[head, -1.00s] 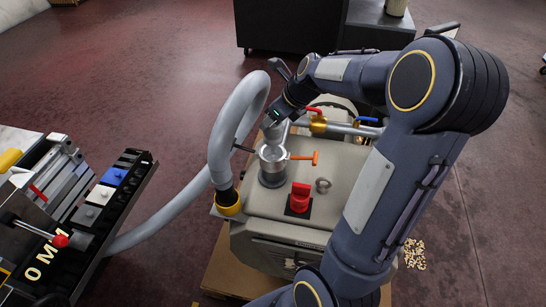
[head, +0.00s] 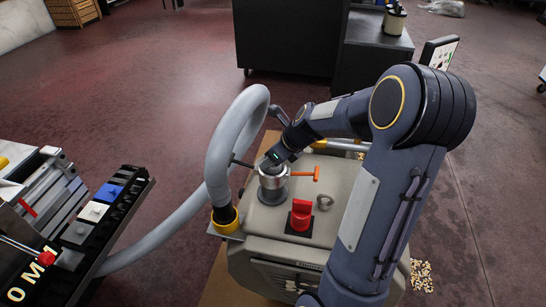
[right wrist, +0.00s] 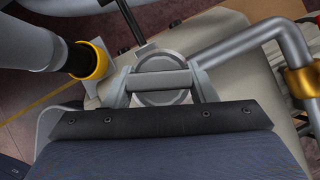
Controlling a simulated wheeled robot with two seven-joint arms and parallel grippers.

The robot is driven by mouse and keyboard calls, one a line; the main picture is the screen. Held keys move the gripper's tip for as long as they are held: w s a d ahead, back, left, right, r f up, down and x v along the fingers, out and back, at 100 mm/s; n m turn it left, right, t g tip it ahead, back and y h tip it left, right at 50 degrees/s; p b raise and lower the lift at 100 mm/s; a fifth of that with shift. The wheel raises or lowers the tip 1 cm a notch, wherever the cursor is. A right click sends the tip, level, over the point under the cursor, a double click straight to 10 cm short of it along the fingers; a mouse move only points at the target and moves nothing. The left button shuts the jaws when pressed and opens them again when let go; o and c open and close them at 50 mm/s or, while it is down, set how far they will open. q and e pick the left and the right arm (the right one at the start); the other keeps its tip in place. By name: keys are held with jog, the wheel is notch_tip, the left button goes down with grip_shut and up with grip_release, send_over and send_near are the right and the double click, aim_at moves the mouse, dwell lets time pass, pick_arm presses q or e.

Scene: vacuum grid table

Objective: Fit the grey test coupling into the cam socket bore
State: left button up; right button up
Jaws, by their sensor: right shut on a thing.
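The cam socket (head: 272,190) is a silvery upright cylinder on top of the beige pump housing, with an orange lever (head: 305,173) out to the right and a dark lever (head: 243,164) to the left. My right gripper (head: 273,162) is right above it, shut on the grey test coupling (head: 269,168). The coupling is at the socket's mouth; how deep it sits is hidden. In the right wrist view, the fingers (right wrist: 164,88) close on the coupling's grey crossbar (right wrist: 160,80), over a round grey rim (right wrist: 160,64). My left gripper is out of view.
A thick grey hose (head: 222,140) arches close on the left, ending in a yellow collar (head: 226,220). A red knob (head: 301,215) and a metal eye (head: 324,202) stand in front right. A metal pipe (right wrist: 250,42) runs behind right. A rack (head: 95,215) stands far left.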

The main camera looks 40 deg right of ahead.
jog(key=o, duration=1.2)
jog(key=shift+o, duration=0.2)
jog(key=shift+s+r, duration=0.15)
jog(key=shift+r, duration=0.35)
jog(key=p+v, duration=0.4)
jog(key=v, duration=0.7)
jog(key=s+a+n+y, duration=0.1)
jog(key=s+a+n, duration=0.7)
jog(key=n, duration=0.7)
jog(key=s+a+n+y, duration=0.1)
jog(key=s+a+n, duration=0.8)
jog(key=n, duration=0.7)
jog(key=a, duration=0.3)
jog(key=shift+a+r+g, duration=0.2)
jog(key=shift+r+g, duration=0.05)
jog(key=shift+g, duration=0.15)
